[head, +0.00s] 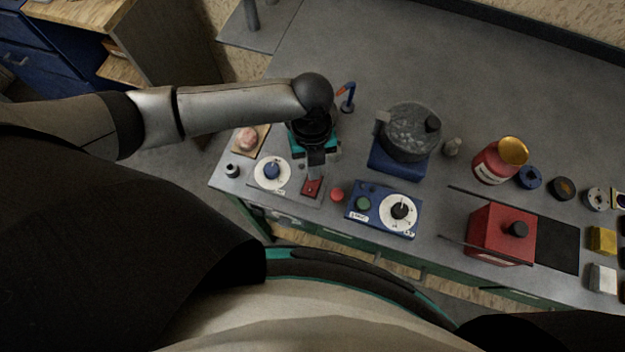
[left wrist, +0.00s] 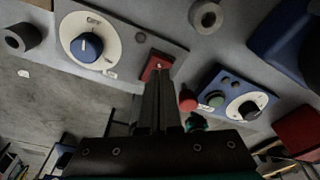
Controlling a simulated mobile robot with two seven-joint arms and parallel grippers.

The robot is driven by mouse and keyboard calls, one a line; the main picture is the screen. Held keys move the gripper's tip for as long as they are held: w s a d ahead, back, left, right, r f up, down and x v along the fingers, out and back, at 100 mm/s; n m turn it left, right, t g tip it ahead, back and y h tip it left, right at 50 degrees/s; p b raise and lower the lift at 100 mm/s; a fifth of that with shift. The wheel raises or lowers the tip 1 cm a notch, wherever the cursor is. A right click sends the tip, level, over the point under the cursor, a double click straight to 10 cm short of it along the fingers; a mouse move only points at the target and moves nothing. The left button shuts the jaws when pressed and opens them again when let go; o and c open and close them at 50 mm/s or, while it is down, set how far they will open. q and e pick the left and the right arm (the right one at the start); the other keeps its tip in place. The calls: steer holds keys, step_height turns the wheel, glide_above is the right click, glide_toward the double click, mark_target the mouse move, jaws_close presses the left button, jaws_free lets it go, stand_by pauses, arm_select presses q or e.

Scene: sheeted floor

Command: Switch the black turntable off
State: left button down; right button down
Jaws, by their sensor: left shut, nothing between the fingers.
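A grey control panel (head: 298,196) near the table's front edge carries a white dial with a blue knob (head: 271,171) and a red switch (head: 312,188). In the left wrist view the red switch (left wrist: 156,67) shows just beyond my fingertips, with the blue knob (left wrist: 86,46) to its left. My left gripper (head: 316,170) is shut and empty, pointing down at the red switch; I cannot tell whether it touches. My right gripper is out of view.
A red button (head: 337,195) and a blue control box (head: 383,211) stand right of the panel. Behind are a dark round tub (head: 408,130) on a blue base and a red canister (head: 497,163). A red box (head: 500,233) stands further right. The table's back is clear.

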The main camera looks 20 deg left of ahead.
arm_select(q)
steer(key=shift+f+b, duration=0.45)
steer(key=shift+f, duration=0.3)
steer(key=shift+r, duration=0.15)
step_height(320, 180, up, 7)
steer(key=p, duration=0.7)
stand_by(0.5)
